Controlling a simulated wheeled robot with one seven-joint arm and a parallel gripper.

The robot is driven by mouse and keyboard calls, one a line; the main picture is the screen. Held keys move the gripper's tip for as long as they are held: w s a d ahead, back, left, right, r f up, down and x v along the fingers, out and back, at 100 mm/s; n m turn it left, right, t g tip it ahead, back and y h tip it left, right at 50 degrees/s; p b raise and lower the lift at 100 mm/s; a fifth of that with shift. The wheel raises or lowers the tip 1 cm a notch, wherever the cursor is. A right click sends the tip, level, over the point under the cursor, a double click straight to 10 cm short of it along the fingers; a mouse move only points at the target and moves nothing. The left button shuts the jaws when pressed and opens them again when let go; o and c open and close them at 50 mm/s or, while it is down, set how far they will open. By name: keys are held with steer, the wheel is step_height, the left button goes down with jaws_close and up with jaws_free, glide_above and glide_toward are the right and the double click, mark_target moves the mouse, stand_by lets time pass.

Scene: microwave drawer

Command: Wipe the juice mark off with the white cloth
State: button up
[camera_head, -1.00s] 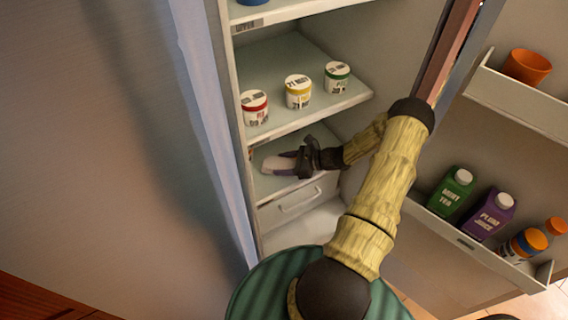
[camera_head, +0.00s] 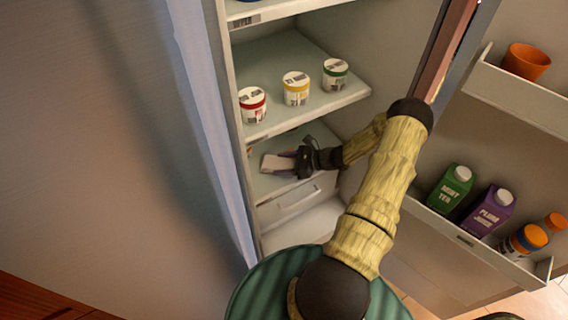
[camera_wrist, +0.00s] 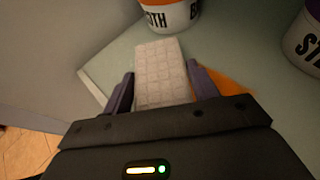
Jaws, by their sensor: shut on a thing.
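My gripper (camera_wrist: 162,84) is shut on the white cloth (camera_wrist: 160,62), a pale quilted pad held between its two purple fingers. In the head view my gripper (camera_head: 293,160) reaches into the fridge over the shelf below the lidded tubs, with the cloth (camera_head: 275,162) pointing left. The orange juice mark (camera_wrist: 222,82) lies on the shelf just right of the right finger in the wrist view. Part of it is hidden behind the finger and gripper body. I cannot tell whether the cloth touches the shelf. The mark cannot be made out in the head view.
A white tub with an orange band (camera_wrist: 170,12) stands just beyond the cloth, and another tub (camera_wrist: 304,42) is at the right. The shelf with several tubs (camera_head: 330,98) is above my gripper. A drawer (camera_head: 297,203) is below. The open door (camera_head: 490,245) holds cartons at right.

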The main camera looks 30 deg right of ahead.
mark_target(292, 161)
steer(key=shift+f+b, duration=0.3)
steer(key=shift+f, duration=0.25)
steer(key=shift+w+d+b, duration=0.1)
steer(key=shift+d+b, duration=0.3)
steer(key=shift+d, duration=1.3)
steer(key=shift+d+f+b, duration=0.15)
steer(key=shift+d+b, duration=0.55)
steer(key=shift+d, duration=0.95)
